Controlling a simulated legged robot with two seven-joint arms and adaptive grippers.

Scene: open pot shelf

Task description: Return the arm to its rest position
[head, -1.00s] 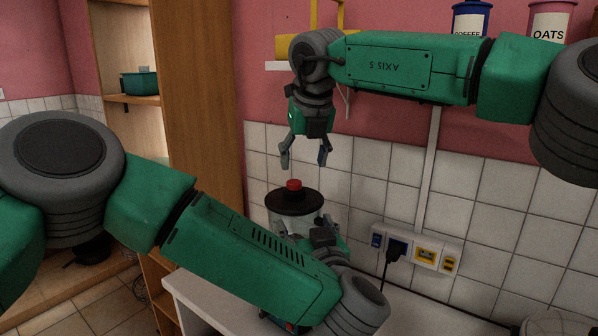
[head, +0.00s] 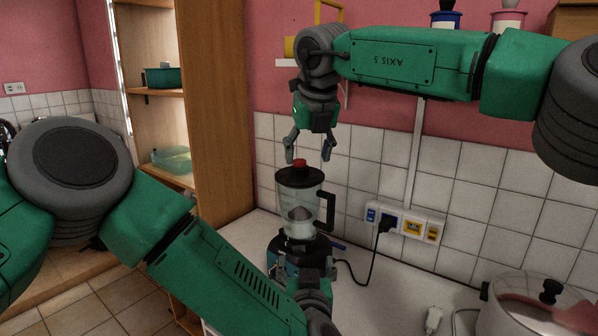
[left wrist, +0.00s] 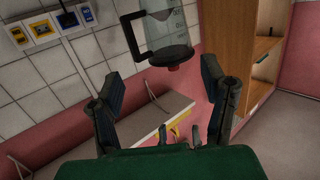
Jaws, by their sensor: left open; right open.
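A blender (head: 299,205) with a clear jar, black lid, red knob and black handle stands on the white counter. My right gripper (head: 308,156) hangs open and empty just above the red knob. My left gripper (head: 308,268) is low in front of the blender base; its arm comes in from the lower left and hides part of the base. In the left wrist view, my left gripper (left wrist: 160,78) is open with nothing between its fingers. The blender jar (left wrist: 165,40) shows upside down there, beyond the fingertips.
A wall socket strip (head: 404,222) with a black plug is right of the blender. A pot with a glass lid (head: 532,300) is at the lower right. A wooden shelf unit (head: 217,110) with green containers is at the left.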

